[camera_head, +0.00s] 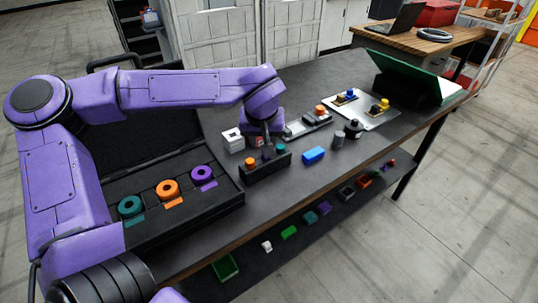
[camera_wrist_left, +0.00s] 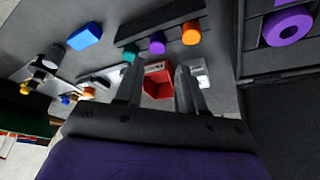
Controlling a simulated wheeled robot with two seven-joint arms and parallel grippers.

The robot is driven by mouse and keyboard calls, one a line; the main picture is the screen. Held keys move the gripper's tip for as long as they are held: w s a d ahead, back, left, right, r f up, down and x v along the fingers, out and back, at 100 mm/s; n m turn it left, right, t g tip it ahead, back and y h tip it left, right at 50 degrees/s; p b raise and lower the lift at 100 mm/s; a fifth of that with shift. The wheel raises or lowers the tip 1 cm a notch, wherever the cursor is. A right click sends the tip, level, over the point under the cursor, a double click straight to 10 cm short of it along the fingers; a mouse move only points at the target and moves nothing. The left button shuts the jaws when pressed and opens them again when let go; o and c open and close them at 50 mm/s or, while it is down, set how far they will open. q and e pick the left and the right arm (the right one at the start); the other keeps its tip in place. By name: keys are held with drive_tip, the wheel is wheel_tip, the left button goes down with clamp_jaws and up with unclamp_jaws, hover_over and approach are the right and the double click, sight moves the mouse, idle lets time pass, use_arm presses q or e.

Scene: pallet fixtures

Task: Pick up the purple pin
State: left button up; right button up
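The purple pin (camera_head: 267,154) stands in a black rack (camera_head: 268,172) on the table, between an orange pin (camera_head: 250,162) and a teal pin (camera_head: 281,148). In the left wrist view the purple pin (camera_wrist_left: 157,43) shows just beyond the fingertips, roughly centred between them. My left gripper (camera_wrist_left: 158,68) is open and empty, with its two fingers apart. In the head view the left gripper (camera_head: 268,138) hangs close above and behind the rack, partly hidden by its own wrist. My right gripper is not in view.
A red bin (camera_wrist_left: 157,84) and a white block (camera_head: 233,139) stand behind the rack. A blue block (camera_head: 313,155) lies right of it. An open black case with teal, orange and purple rings (camera_head: 202,174) is at the left. Dark cylinders (camera_head: 353,129) stand further right.

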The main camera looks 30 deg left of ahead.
sight(266, 161)
use_arm(q)
drive_tip(key=x, duration=0.6)
drive_tip(key=shift+w+d+f+p, duration=0.1)
drive_tip(key=shift+w+f+p, duration=0.2)
drive_tip(key=shift+p, duration=0.1)
drive_tip(key=shift+f, duration=0.25)
clamp_jaws()
drive_tip(key=shift+r, duration=0.1)
